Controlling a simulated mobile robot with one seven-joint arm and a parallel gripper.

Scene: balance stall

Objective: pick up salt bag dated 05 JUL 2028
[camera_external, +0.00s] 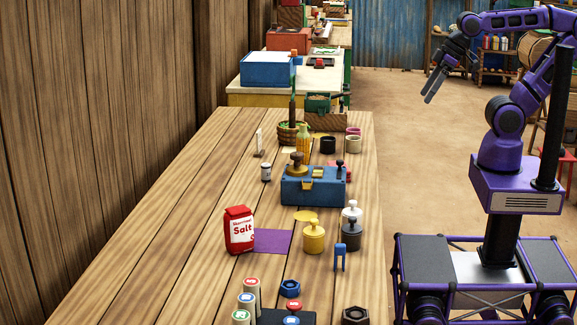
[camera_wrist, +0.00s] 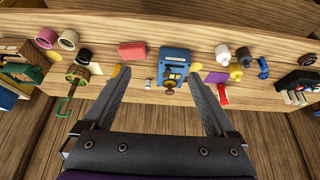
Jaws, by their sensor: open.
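The red salt bag (camera_external: 239,230) with a white "Salt" label stands upright on the wooden table, at the left edge of a purple mat (camera_external: 272,241). No date can be read on it. In the wrist view a small red thing beside the purple mat (camera_wrist: 216,77), partly behind a finger, looks like the salt bag (camera_wrist: 223,95). My gripper (camera_external: 433,91) is raised to the right of the table in the external view, well away from the bag. In the wrist view my gripper (camera_wrist: 158,73) is open, with nothing between its fingers.
A blue balance box (camera_external: 312,188) stands mid-table. Yellow (camera_external: 314,239) and dark (camera_external: 350,236) weights stand right of the mat. Several capped cylinders (camera_external: 247,305) stand in front. A plank wall (camera_external: 110,130) lies left. The table left of the bag is clear.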

